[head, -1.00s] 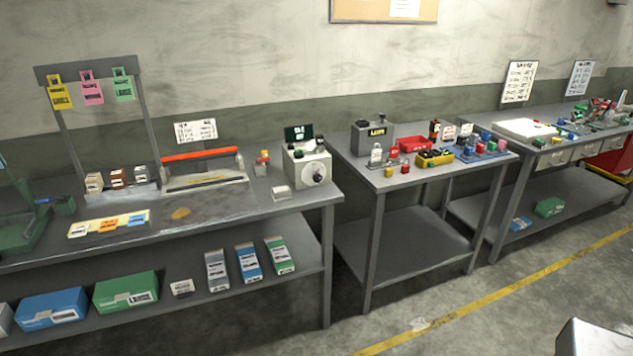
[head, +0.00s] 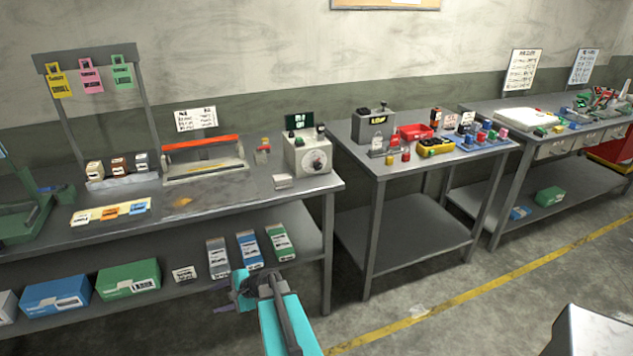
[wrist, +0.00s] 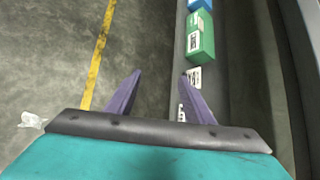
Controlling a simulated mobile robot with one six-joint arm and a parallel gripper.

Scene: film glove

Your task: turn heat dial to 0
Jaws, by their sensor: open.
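The heat dial (head: 317,160) is a round white-faced knob on the front of a cream control box (head: 297,152). The box stands at the right end of the left bench, with a small dark display on top. The dial's marks are too small to read. My gripper (head: 238,293) is low in front of the bench, below and to the left of the dial and well apart from it. In the wrist view my gripper (wrist: 158,85) has its two purple fingers spread, with nothing between them. The dial is not in the wrist view.
The left bench's top edge (head: 250,204) and lower shelf lie near my arm. Green (head: 128,278) and blue boxes stand on the shelf. A sealer with a red bar (head: 200,143) is left of the control box. A second bench (head: 385,182) stands to the right.

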